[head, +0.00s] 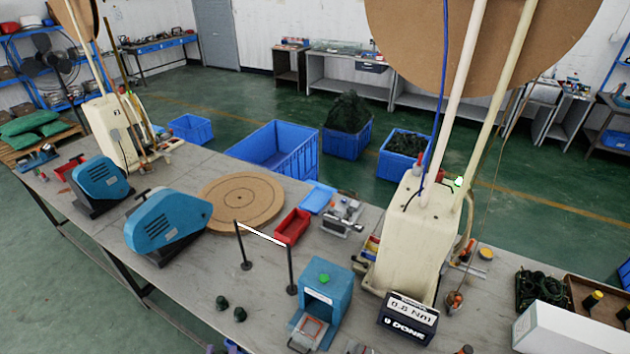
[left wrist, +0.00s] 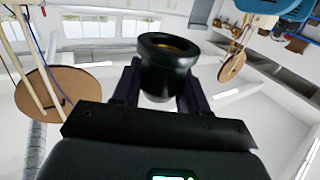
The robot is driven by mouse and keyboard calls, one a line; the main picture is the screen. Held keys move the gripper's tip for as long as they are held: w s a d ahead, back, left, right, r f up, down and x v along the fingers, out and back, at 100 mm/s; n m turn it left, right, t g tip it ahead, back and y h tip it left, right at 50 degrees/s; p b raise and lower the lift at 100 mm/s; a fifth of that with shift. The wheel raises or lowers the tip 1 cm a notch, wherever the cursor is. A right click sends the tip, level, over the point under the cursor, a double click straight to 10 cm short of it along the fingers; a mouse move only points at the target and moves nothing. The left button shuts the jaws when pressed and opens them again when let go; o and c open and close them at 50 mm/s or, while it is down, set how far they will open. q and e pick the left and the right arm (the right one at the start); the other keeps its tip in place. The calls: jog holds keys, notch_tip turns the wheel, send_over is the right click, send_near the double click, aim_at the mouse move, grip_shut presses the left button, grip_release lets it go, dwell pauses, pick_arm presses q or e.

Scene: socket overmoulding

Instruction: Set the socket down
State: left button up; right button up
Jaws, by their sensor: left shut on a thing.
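In the left wrist view, a black, round socket (left wrist: 168,66) with a wide ring-shaped mouth and a brownish inside sits between the dark fingers of my left gripper (left wrist: 158,85). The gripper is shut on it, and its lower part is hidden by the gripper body.
A blue box-like device (head: 327,286) stands right of the small pieces. A black stand with a white bar (head: 262,234) rises behind them. A blue machine (head: 167,225), a round wooden disc (head: 241,201), a red bin (head: 292,227) and a display box (head: 408,318) also occupy the bench.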

pick_arm(q)
jog(key=shift+r+p, duration=0.35)
jog(key=shift+r, duration=0.1)
jog(key=shift+m+h, duration=0.6)
jog(key=shift+h, duration=0.3)
jog(key=f+b, duration=0.1)
jog(key=f, duration=0.1)
jog(key=d+f+b, duration=0.1)
jog(key=f+b, duration=0.1)
jog(key=shift+d+f, duration=0.2)
jog(key=shift+f, duration=0.2)
jog(key=w+a+f+h+b, duration=0.1)
jog(key=w+a+f+b, duration=0.1)
jog(key=f+b, duration=1)
jog(key=w+a+f+m+h+b, duration=0.1)
jog(key=w+a+f+b, duration=0.2)
jog(key=f+b, duration=0.9)
jog(key=w+a+f+m+h+b, duration=0.1)
jog(key=w+f+b, duration=0.4)
jog(key=f+b, duration=0.8)
jog(key=a+b, duration=0.1)
jog(key=b, duration=0.7)
jog(key=shift+a+g+h, duration=0.35)
jog(key=shift+g+h, duration=0.05)
jog(key=shift+w, duration=0.2)
